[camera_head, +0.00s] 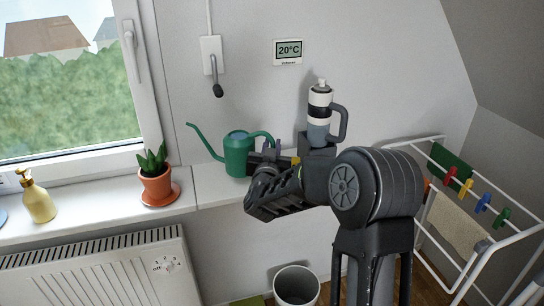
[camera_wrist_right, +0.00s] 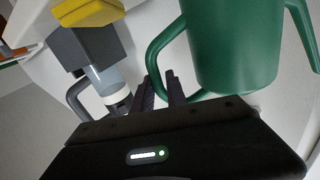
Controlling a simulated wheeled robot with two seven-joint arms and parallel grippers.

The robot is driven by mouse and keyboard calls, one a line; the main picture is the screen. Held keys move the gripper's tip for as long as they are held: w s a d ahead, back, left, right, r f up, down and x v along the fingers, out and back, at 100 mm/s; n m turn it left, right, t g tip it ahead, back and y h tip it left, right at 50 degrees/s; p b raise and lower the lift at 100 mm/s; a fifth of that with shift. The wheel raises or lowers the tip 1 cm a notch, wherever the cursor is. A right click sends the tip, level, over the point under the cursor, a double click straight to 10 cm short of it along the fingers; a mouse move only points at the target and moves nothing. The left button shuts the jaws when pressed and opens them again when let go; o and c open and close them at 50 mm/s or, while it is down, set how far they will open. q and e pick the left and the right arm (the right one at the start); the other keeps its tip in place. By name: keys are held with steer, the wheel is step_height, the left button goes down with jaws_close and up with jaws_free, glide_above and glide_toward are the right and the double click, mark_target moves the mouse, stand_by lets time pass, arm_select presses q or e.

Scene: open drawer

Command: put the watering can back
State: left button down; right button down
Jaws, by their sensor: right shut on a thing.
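The green watering can (camera_head: 238,155) is at the ledge below the wall, right of the potted plant, with its spout pointing up and left. It looks upright in the head view; whether its base touches the ledge is hard to tell. My right gripper (camera_head: 271,148) is at the can's right side, shut on its handle. In the right wrist view the can (camera_wrist_right: 232,45) fills the upper right, and the gripper's fingers (camera_wrist_right: 161,92) close on the green handle. My left gripper is not in view.
A grey and white bottle with a handle (camera_head: 320,112) stands right of the can, close to my right arm. A potted plant (camera_head: 156,184) and a soap dispenser (camera_head: 38,200) stand on the sill left. A bin (camera_head: 296,286) stands below; a drying rack (camera_head: 440,140) is right.

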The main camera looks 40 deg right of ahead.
steer(key=shift+f, duration=1.6)
steer(key=shift+r, duration=0.1)
steer(key=shift+f, duration=0.2)
steer(key=c, duration=1.3)
jaws_free()
steer(key=shift+f, duration=0.1)
steer(key=shift+c, duration=0.2)
